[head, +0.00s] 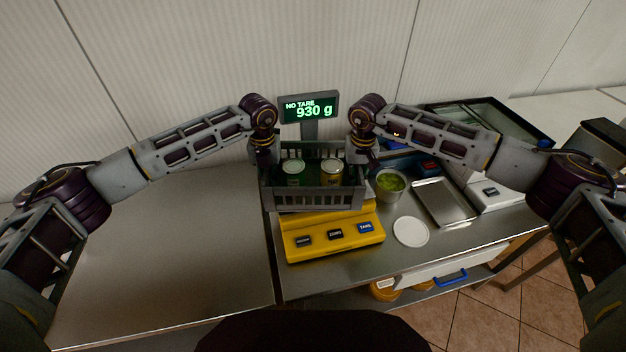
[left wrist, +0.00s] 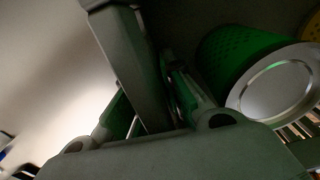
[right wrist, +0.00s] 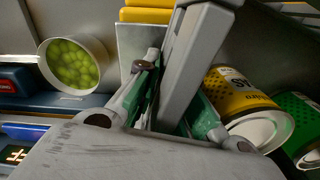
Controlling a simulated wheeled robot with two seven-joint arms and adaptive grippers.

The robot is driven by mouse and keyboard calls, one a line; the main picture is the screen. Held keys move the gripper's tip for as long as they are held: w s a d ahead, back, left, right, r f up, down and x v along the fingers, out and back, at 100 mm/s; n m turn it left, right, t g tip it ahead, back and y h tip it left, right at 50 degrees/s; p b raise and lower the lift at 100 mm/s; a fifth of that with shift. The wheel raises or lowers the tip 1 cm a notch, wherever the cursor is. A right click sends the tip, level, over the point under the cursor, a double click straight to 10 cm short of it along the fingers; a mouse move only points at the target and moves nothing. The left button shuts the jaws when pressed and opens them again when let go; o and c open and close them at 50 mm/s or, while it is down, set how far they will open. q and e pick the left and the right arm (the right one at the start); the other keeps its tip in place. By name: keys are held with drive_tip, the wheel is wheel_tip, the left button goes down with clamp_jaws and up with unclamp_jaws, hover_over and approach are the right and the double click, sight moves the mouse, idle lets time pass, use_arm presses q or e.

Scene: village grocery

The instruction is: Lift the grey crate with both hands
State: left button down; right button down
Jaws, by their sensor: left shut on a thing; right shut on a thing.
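The grey crate (head: 318,198) with slatted sides sits at the yellow scale (head: 332,238), holding a green can (head: 293,178) and a yellow can (head: 331,178). My left gripper (head: 265,160) is shut on the crate's left side; in the left wrist view its fingers close around a grey bar of the crate (left wrist: 125,50). My right gripper (head: 362,160) is shut on the right side; the right wrist view shows its fingers on either side of a grey bar (right wrist: 195,60). The crate looks level. I cannot tell whether its underside touches the scale plate.
The scale display (head: 309,108) behind the crate reads 930 g, NO TARE. A bowl of green items (head: 391,183), a white plate (head: 411,232) and a metal tray (head: 444,203) stand to the right. The counter (head: 150,265) at left is clear.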

use_arm(q)
drive_tip(key=shift+r, duration=0.25)
use_arm(e)
drive_tip(key=shift+r, duration=0.2)
